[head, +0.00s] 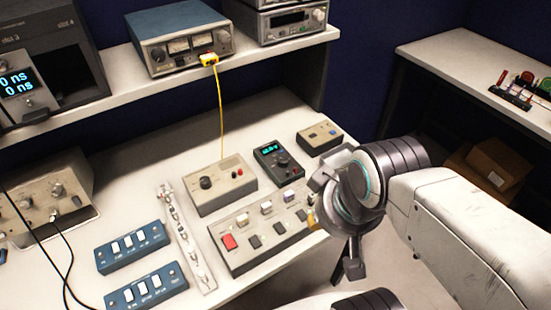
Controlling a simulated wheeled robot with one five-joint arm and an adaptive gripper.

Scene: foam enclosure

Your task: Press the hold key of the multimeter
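The multimeter appears to be the small dark handheld device (278,160) with a lit cyan display and a round dial, lying on the bench in the head view. Its keys are too small to make out, so I cannot tell which is the hold key. My gripper (346,272) points downward at the bench's front right edge, in front of and to the right of the multimeter and clear of it. Its dark fingers are seen at an angle, and I cannot tell whether they are open or shut. I see nothing held.
A beige box (220,187) with a knob stands left of the multimeter, and a smaller box (320,138) stands behind right. A panel of coloured switches (262,238) lies in front. A yellow cable (219,110) hangs from the shelf. Blue switch boxes (133,247) are at left.

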